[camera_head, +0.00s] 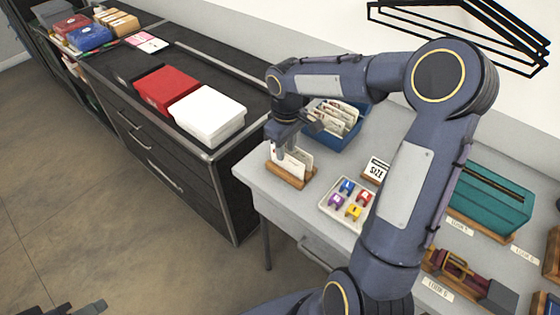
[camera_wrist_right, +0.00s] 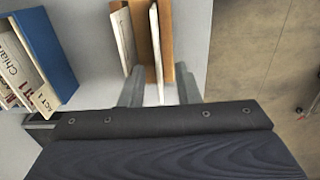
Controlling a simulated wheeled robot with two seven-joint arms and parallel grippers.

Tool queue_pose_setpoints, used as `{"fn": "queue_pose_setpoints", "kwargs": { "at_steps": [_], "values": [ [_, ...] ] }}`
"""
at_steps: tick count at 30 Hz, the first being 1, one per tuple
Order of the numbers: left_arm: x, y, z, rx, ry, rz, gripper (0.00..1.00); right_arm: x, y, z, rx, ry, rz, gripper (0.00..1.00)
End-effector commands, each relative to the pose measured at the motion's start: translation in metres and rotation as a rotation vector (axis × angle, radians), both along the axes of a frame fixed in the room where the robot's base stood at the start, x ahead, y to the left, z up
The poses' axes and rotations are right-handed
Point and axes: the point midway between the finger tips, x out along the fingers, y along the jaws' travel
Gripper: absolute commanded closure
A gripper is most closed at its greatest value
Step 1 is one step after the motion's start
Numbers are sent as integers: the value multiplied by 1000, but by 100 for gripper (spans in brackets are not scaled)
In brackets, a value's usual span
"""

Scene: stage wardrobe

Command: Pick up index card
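White index cards (camera_head: 297,160) stand upright in a small wooden holder (camera_head: 291,178) at the left end of the light table. My right gripper (camera_head: 282,147) is directly above the holder, pointing down at the cards. In the right wrist view, a card (camera_wrist_right: 156,48) stands between the two spread fingers, with a gap on both sides. Another card (camera_wrist_right: 123,38) is further left in the wooden holder (camera_wrist_right: 166,25). My right gripper is open. Only a dark piece of my left gripper (camera_head: 88,307) shows at the bottom left of the head view, so its fingers cannot be judged.
A blue box (camera_head: 347,130) of upright cards stands close behind the holder. A white tray (camera_head: 333,211) of coloured clips and a "SIZE" sign (camera_head: 376,169) are to the right. A white box (camera_head: 207,115) and red box (camera_head: 166,88) sit on the dark cabinet at left.

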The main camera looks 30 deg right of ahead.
Motion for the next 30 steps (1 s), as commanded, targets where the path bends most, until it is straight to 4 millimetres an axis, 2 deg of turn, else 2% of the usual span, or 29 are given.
{"fn": "queue_pose_setpoints", "kwargs": {
  "at_steps": [8, 12, 20, 23, 27, 30],
  "values": [
    [0, 0, 14, 0, 0, 0, 64, -4, -3, -36, 3, 6, 1, 71],
    [0, 0, 15, 0, 0, 0, 64, -3, -3, -54, 1, 2, 0, 71],
    [0, 0, 15, 0, 0, 0, 64, -3, -3, -58, 0, -1, 0, 71],
    [0, 0, 15, 0, 0, 0, 64, -3, -3, -58, 0, -1, 0, 80],
    [0, 0, 15, 0, 0, 0, 64, -2, -3, -58, 0, -1, -1, 98],
    [0, 0, 15, 0, 0, 0, 64, -2, -3, -58, 0, -1, -1, 100]
  ]
}}
